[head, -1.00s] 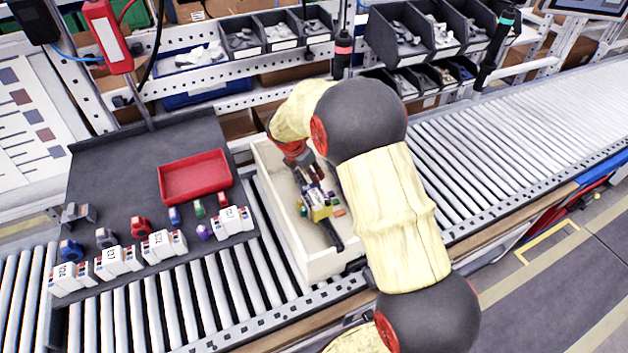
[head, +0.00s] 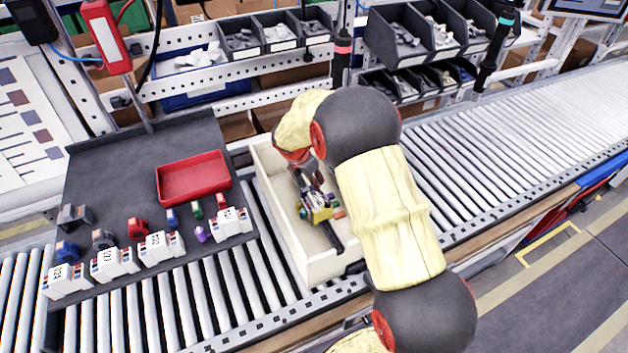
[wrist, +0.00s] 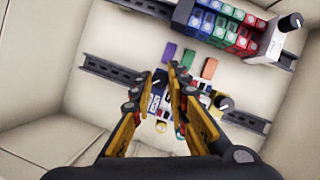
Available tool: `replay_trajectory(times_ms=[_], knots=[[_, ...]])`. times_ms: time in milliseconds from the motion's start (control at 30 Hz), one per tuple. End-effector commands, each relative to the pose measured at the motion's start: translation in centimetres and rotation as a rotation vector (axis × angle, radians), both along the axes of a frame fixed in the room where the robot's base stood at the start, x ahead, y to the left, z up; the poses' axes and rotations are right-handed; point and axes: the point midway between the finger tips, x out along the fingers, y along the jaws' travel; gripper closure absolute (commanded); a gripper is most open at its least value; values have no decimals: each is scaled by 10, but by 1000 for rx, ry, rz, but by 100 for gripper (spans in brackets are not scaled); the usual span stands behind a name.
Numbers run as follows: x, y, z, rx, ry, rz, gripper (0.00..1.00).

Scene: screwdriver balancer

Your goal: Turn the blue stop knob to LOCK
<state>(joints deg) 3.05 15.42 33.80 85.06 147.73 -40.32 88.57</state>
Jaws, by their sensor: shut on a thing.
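My gripper (wrist: 170,82) is inside a cream box, its fingertips nearly together over a group of small parts on a dark rail. It is closed on a small part hidden between the fingertips. The head view shows the gripper (head: 312,188) above a yellow part (head: 319,213). A black knob with a white pointer (wrist: 223,103) stands just right of the fingers. Another black knob (wrist: 290,22) sits on a white end block beside green, blue and red blocks. I see no clearly blue knob, and cannot read a LOCK mark.
The cream box (head: 318,270) stands on the roller conveyor, its walls close around my gripper. A dark tray (head: 105,170) to the left carries a red tray (head: 193,178), white labelled blocks and small coloured parts. Grey bins (head: 405,40) stand behind. The rollers at right are clear.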

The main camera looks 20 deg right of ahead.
Motion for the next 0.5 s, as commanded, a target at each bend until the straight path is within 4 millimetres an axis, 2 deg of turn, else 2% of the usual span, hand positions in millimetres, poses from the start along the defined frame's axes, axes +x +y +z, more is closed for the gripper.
replay_trajectory(times_ms=[167, 500], knots=[[0, 0, 0, 0, 0, 0, 100], [0, 0, 1, 0, 1, 9, 100]])
